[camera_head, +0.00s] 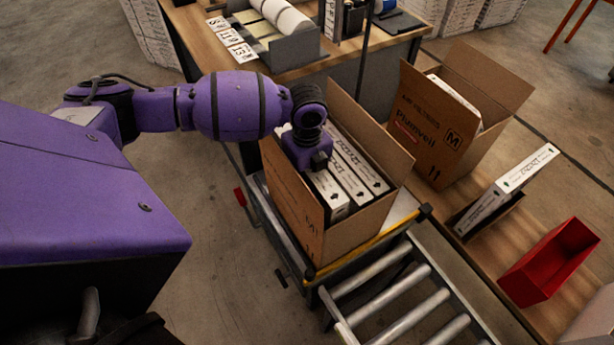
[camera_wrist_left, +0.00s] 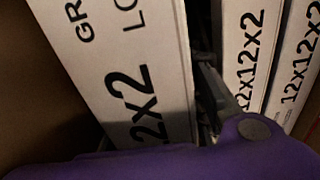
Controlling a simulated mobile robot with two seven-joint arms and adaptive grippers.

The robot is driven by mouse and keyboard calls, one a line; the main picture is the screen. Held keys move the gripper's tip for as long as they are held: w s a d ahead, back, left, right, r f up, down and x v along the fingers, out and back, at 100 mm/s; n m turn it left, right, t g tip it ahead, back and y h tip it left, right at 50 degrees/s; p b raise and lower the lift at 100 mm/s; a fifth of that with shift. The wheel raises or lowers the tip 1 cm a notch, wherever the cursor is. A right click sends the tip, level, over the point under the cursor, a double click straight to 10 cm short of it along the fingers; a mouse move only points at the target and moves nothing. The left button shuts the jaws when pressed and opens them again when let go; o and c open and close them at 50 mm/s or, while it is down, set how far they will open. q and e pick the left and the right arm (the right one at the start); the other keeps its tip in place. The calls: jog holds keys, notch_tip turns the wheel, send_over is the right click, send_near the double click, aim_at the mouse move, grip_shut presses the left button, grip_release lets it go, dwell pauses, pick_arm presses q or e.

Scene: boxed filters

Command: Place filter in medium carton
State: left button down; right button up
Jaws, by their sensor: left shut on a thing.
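An open medium carton (camera_head: 290,205), marked M, stands at the end of the roller conveyor. Several white filters stand on edge side by side in it. My left gripper (camera_head: 318,165) reaches down into the carton from above, shut on the leftmost filter (camera_head: 330,192). In the left wrist view this held filter (camera_wrist_left: 125,65) shows large with black print, slightly tilted. One finger (camera_wrist_left: 218,88) of the gripper shows between it and the neighbouring filter (camera_wrist_left: 245,60); the other finger is hidden. Another filter (camera_wrist_left: 298,75) stands further right. My right gripper is not in view.
A second open carton (camera_head: 425,135), also marked M, stands right with filters in it. Near it are a filter in a stand (camera_head: 505,190) and a red bin (camera_head: 550,262). A table (camera_head: 200,25) with supplies is behind. Rollers (camera_head: 410,295) lie in front.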

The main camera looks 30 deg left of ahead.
pick_arm(q)
jog(key=shift+f, duration=0.45)
jog(key=c, duration=1.5)
grip_release()
notch_tip(320, 180, up, 13)
jog(key=shift+r+p, duration=0.1)
jog(key=shift+p, duration=0.2)
